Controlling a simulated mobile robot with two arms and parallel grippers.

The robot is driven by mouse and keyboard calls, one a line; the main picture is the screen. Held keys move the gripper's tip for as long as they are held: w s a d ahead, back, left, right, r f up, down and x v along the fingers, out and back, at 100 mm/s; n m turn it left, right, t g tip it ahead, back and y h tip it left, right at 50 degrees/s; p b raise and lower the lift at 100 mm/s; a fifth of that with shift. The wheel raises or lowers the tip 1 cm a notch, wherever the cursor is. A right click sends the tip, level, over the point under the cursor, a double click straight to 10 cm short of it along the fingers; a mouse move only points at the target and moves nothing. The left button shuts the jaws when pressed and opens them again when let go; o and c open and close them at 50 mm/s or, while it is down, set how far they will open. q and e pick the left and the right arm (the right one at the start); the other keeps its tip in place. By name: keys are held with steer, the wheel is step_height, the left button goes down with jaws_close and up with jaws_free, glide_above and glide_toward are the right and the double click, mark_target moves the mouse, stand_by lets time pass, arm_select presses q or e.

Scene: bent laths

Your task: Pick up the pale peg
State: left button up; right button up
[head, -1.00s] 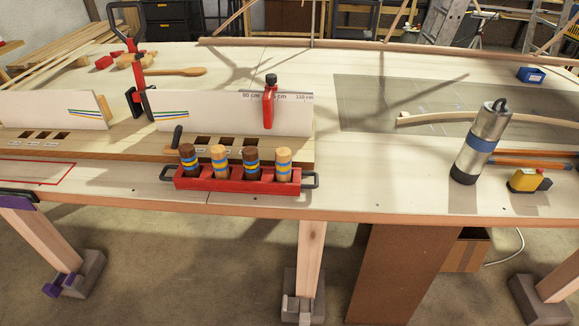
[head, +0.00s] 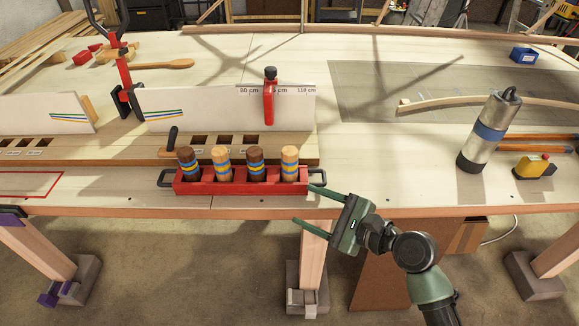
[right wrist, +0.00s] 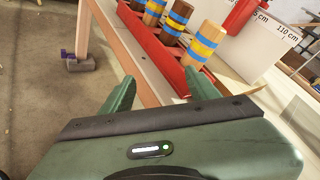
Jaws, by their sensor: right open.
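A red rack (head: 240,187) with a black handle at each end holds a row of upright pegs near the table's front edge. Two pegs are pale: one (head: 220,161) second from the left, one (head: 289,164) at the right end. Two are dark brown: one (head: 187,163) at the left end, one (head: 256,165) third. All have blue and yellow bands. My green right gripper (head: 304,205) is open and empty, just in front of the rack's right end. In the right wrist view the end pale peg (right wrist: 207,46) stands beyond the right finger. My left gripper is out of view.
Behind the rack are a wooden block with square holes (head: 222,141), a white board (head: 225,108) and a red clamp (head: 269,98). A metal flask (head: 489,132) and yellow tape measure (head: 535,167) stand right. The tabletop between rack and flask is clear.

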mark_target(296, 158)
steer(key=w+r+m, duration=0.1)
steer(key=r+m, duration=0.1)
steer(key=w+r+m+t+y, duration=0.1)
steer(key=w+r+m, duration=0.1)
steer(key=w+r+m+t, duration=0.1)
steer(key=w+r+m, duration=0.1)
steer(key=shift+w+d+r+m+y, duration=0.1)
steer(key=shift+d+m+y, duration=0.2)
steer(key=shift+d, duration=0.05)
steer(key=shift+w+a+r+m, duration=0.1)
steer(key=shift+w+r+m, duration=0.15)
steer(key=shift+w+m, duration=0.05)
steer(key=x, duration=0.7)
steer(key=shift+w+a+f+p, duration=0.1)
steer(key=shift+w+f+p, duration=0.15)
steer(key=shift+p, duration=0.1)
steer(key=shift+s, duration=0.1)
jaws_close()
